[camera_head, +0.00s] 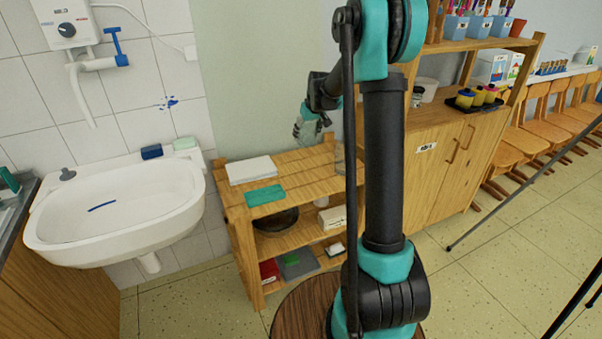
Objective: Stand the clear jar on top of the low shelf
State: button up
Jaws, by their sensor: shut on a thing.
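The low shelf (289,163) is a light wooden unit between the sink and the tall cabinet. My gripper (308,127) is above and behind the middle of its top, against the pale wall, pointing down and a little left. It is shut on a pale see-through thing, which looks like the clear jar (305,133). The jar is small and blurred here, and the fingers partly cover it. The held thing appears to be above the shelf top; the exact gap cannot be told.
A white paper stack (250,169) and a green cloth (265,195) lie on the shelf top's left. A faint clear vessel (338,158) seems to stand at its right, partly behind my arm. The top's middle is bare. A round brown stool (297,308) stands in front.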

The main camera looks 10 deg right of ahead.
notch_tip(320, 180, down, 18)
jog(key=shift+s+a, duration=0.1)
dwell(0.4)
jog(key=shift+f, duration=0.1)
jog(key=o, duration=1.2)
jog(key=shift+o, duration=0.2)
jog(key=v, duration=1.2)
jog(key=s+d+r+m, duration=0.1)
jog(key=s+r, duration=0.2)
jog(key=s, duration=0.7)
jog(key=s+r+m, duration=0.1)
jog(key=s+r, duration=0.1)
jog(key=s, duration=0.7)
jog(key=s+f, duration=0.1)
jog(key=s, duration=0.8)
jog(key=s+d+f+m+h, duration=0.1)
jog(key=s+f, duration=0.1)
jog(key=s, duration=0.7)
jog(key=shift+s+d+f+m, duration=0.15)
jog(key=shift+d+f+m, duration=0.05)
jog(key=shift+d+m, duration=0.15)
